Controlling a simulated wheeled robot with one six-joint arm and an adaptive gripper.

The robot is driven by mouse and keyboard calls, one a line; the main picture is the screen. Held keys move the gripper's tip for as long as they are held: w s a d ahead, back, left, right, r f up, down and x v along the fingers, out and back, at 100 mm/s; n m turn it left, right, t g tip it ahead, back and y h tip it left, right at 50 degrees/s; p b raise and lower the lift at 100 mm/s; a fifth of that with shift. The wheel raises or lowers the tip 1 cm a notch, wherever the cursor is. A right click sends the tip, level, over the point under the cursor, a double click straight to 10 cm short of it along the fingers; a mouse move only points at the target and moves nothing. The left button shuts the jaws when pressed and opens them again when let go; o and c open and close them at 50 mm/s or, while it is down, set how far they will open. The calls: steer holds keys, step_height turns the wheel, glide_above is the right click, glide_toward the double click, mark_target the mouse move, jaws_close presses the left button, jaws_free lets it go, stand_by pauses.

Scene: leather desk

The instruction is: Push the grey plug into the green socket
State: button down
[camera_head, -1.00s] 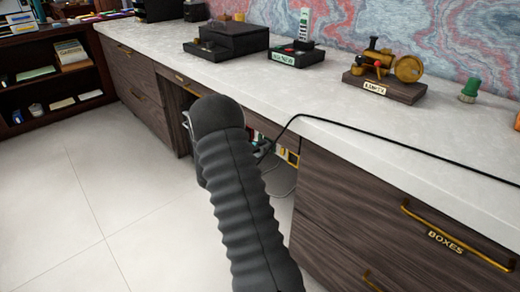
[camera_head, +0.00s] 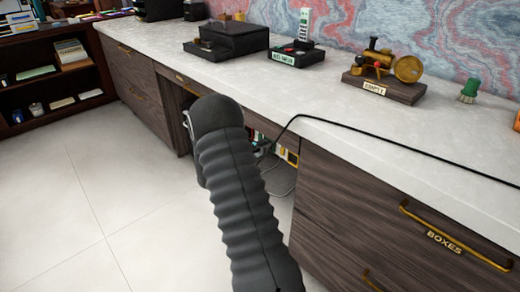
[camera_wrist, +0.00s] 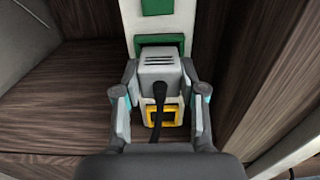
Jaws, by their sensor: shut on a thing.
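The grey plug (camera_wrist: 158,68) is between the fingers of my gripper (camera_wrist: 159,75) in the wrist view, with its black cord hanging toward the camera. My gripper is shut on it from both sides. A green socket (camera_wrist: 160,40) shows just beyond the plug's upper edge, its lower part hidden behind the plug. I cannot tell whether the plug touches the socket or sits partly in it. In the head view my arm hides most of the gripper, and the plug is not clear there.
The sockets are on a white strip (camera_wrist: 131,14) in a wooden recess under the desk. A second green patch (camera_wrist: 157,7) is above and a yellow socket (camera_wrist: 163,115) below. A black cable (camera_head: 400,148) runs over the desktop (camera_head: 350,115). Drawers (camera_head: 400,225) stand right of the recess.

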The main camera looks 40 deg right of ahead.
steer(key=shift+d, duration=0.45)
stand_by(0.3)
steer(key=c, duration=0.6)
jaws_free()
steer(key=a, duration=0.8)
steer(key=s+a, duration=0.1)
steer(key=a, duration=0.3)
